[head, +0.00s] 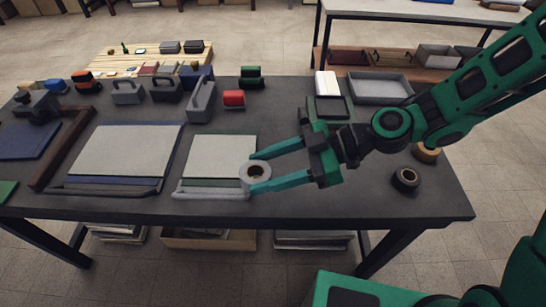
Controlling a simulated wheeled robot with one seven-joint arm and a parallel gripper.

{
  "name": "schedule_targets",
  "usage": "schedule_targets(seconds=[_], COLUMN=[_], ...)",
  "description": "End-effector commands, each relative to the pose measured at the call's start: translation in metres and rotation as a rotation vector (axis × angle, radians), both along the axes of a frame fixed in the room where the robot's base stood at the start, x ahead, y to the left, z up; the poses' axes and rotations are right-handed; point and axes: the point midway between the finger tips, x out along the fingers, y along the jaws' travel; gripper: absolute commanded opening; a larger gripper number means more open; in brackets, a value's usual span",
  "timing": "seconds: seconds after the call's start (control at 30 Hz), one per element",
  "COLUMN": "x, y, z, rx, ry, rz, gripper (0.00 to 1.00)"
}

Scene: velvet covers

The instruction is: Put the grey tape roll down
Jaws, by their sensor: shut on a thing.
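The dark table (330,206) lies under all of this.
A black tape roll (406,179) and a tan roll (426,153) sit at the right. A larger pale board (125,150) lies left. Grey caddies (203,100), a red block (234,98) and a grey tray (380,88) stand behind. The table's front right is clear.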

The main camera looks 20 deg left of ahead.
Motion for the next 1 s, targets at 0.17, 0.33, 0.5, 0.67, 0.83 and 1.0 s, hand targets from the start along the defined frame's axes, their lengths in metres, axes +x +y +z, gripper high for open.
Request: schedule_targets(seconds=[0.17,0.33,0.5,0.67,0.83,1.0], x=[0.037,0.067,0.085,0.090,0.089,0.089], y=[-0.006,-0.011,-0.015,-0.016,-0.016,-0.016], z=[-0.022,-0.042,-0.053,-0.058,-0.077,-0.094], rx=[0.000,-0.001,0.000,0.000,-0.001,-0.001], ry=[0.003,0.003,0.001,0.001,0.005,0.002], rz=[-0.002,-0.001,0.000,0.000,0.001,-0.001], gripper=[0.30,0.30,0.30,0.30,0.30,0.30])
